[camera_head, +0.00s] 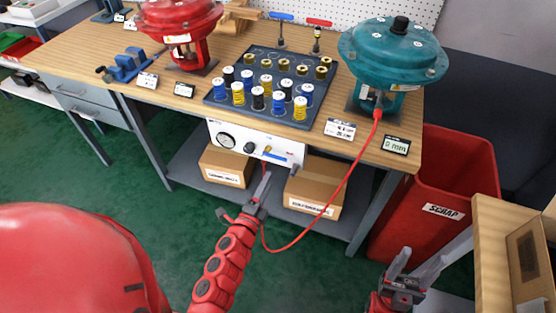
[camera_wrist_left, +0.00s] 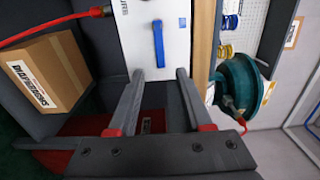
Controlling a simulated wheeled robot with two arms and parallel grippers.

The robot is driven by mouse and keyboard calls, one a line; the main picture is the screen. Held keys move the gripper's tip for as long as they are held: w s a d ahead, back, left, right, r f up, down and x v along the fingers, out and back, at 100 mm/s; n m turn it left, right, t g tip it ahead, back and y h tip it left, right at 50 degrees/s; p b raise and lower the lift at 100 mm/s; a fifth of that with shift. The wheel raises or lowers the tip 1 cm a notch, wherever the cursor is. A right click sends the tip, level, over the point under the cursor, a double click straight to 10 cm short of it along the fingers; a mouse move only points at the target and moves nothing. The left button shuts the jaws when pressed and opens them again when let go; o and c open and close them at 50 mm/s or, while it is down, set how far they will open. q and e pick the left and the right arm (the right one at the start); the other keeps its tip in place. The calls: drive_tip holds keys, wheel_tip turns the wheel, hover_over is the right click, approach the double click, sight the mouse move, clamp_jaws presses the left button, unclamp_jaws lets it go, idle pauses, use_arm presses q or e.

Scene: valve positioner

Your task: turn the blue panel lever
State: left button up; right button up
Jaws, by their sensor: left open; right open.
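The blue panel lever (camera_head: 275,156) is on the white panel (camera_head: 238,128) under the front edge of the bench. In the head view it lies roughly level along the panel. In the left wrist view the lever (camera_wrist_left: 158,44) stands lengthwise in the picture, just beyond the fingertips and lined up with the gap between them. My left gripper (camera_head: 262,188) is open and empty, in front of and below the lever; its two fingers (camera_wrist_left: 160,74) also show in the left wrist view, apart from the lever. My right gripper (camera_head: 418,260) is open and empty at lower right, away from the panel.
A red hose (camera_head: 334,201) loops down from the teal actuator (camera_head: 393,55) past my left gripper. Cardboard boxes (camera_head: 313,190) stand on the shelf below the panel. A spool tray (camera_head: 262,88) sits on the bench. A red scrap bin (camera_head: 445,190) stands at right.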

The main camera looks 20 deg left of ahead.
sight(279, 159)
use_arm(q)
drive_tip(key=w, duration=0.9)
drive_tip(key=shift+w+d+p, duration=0.2)
drive_tip(key=shift+w+p, duration=0.05)
drive_tip(key=shift+p, duration=0.1)
clamp_jaws()
idle(0.9)
